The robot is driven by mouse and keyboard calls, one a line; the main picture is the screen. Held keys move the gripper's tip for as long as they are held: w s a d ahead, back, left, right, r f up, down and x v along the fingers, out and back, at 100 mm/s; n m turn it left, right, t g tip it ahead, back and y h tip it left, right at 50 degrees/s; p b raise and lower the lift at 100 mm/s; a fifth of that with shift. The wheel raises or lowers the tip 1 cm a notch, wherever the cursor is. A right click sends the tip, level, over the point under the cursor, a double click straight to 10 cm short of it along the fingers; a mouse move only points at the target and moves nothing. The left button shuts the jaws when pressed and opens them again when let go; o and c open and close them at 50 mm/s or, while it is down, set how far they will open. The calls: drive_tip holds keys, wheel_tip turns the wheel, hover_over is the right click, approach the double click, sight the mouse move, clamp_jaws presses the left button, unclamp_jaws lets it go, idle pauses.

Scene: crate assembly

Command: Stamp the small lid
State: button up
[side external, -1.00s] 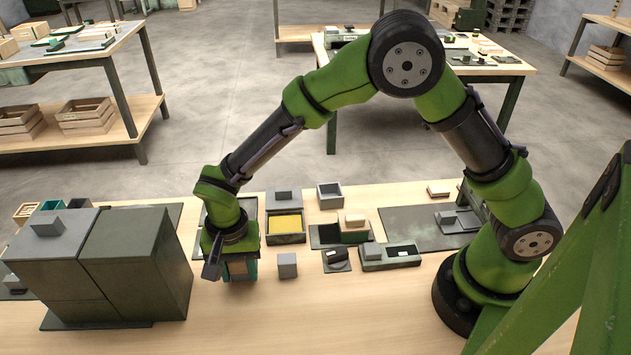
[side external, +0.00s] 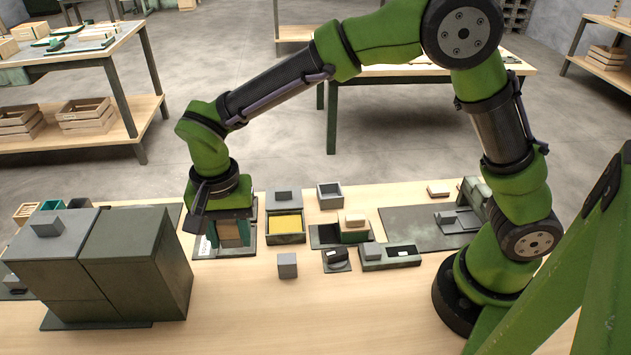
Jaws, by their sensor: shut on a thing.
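My gripper (side external: 226,225) points down over the dark mat left of the yellow-filled box, shut on a small brown piece (side external: 232,232) with teal-green beside it. The fingers and arm hide much of this piece, and I cannot tell whether it is the small lid or whether it touches the mat. A white marked patch (side external: 206,245) shows at the mat's left side. I cannot pick out a stamp for certain.
A grey cube (side external: 287,265) stands in front of the open box with a yellow inside (side external: 286,224). A large dark cabinet (side external: 135,262) stands at the left. Small dark fixtures (side external: 390,257) lie to the right. The front of the table is clear.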

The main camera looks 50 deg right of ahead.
drive_tip(key=o, duration=0.4)
drive_tip(key=shift+c, duration=1.3)
drive_tip(key=shift+w+d+r, duration=0.1)
drive_tip(key=shift+w+d, duration=0.15)
drive_tip(key=shift+d, duration=0.05)
drive_tip(key=s+d+r+m, duration=0.1)
drive_tip(key=d+r, duration=0.1)
drive_tip(key=d, duration=0.6)
drive_tip(key=d+r+m, duration=0.1)
drive_tip(key=d+r, duration=0.1)
drive_tip(key=d, duration=0.6)
drive_tip(key=s+d+f+n, duration=0.2)
drive_tip(key=s+d+f, duration=0.1)
drive_tip(key=s+d, duration=0.5)
drive_tip(key=shift+s+a+f, duration=0.1)
drive_tip(key=shift+a+f, duration=0.05)
drive_tip(key=shift+f, duration=0.8)
drive_tip(key=shift+s+a+f, duration=0.1)
drive_tip(key=shift+f, duration=0.85)
drive_tip(key=shift+s+a+f, duration=0.1)
drive_tip(key=shift+a+f, duration=0.05)
drive_tip(key=shift+f, duration=0.8)
